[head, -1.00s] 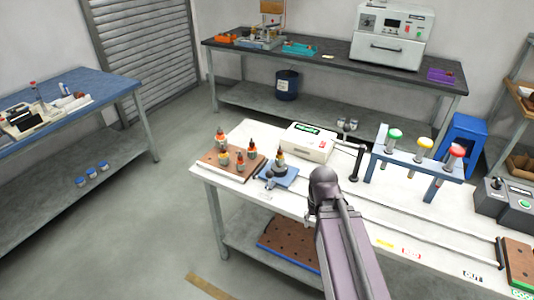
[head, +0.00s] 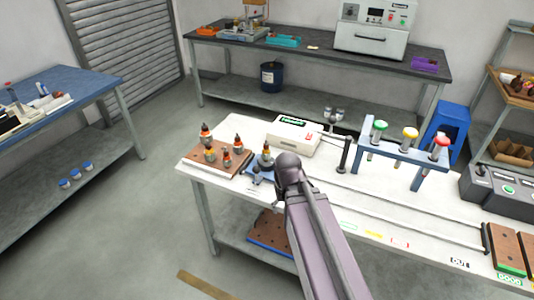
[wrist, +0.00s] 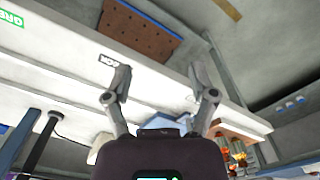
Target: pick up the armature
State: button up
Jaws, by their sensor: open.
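Several armatures with dark shafts and orange and grey bodies stand upright on a brown board (head: 192,164) at the table's left end; one of them is the rear-left armature (head: 205,132). Another armature (head: 266,158) stands on a small blue fixture (head: 251,171), partly beside my arm. In the wrist view, my gripper (wrist: 160,92) has its two fingers spread with nothing between them, above the white table. The blue fixture (wrist: 166,121) is partly hidden behind the gripper body; armatures (wrist: 241,160) show at the lower right. My arm hides the fingers in the head view.
The white table (head: 345,190) carries a white instrument box (head: 293,135), a blue rack with coloured knobs (head: 403,150) and long rails. A black post (head: 344,155) stands right of my arm. A brown perforated board (head: 270,232) lies on the lower shelf.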

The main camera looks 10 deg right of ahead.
notch_tip(320, 180, up, 17)
jog(key=n+p, duration=0.2)
jog(key=p, duration=1.5)
send_over(266, 140)
jog(key=shift+f, duration=0.1)
notch_tip(266, 140, down, 8)
jog(key=b, duration=0.8)
jog(key=shift+f+b, duration=0.3)
jog(key=shift+b, duration=0.25)
jog(key=shift+f, duration=0.15)
jog(key=shift+w+f+b, duration=0.2)
jog(key=shift+f+b, duration=2.25)
jog(key=shift+b, duration=0.1)
jog(key=shift+s+r, duration=0.1)
grip_shut()
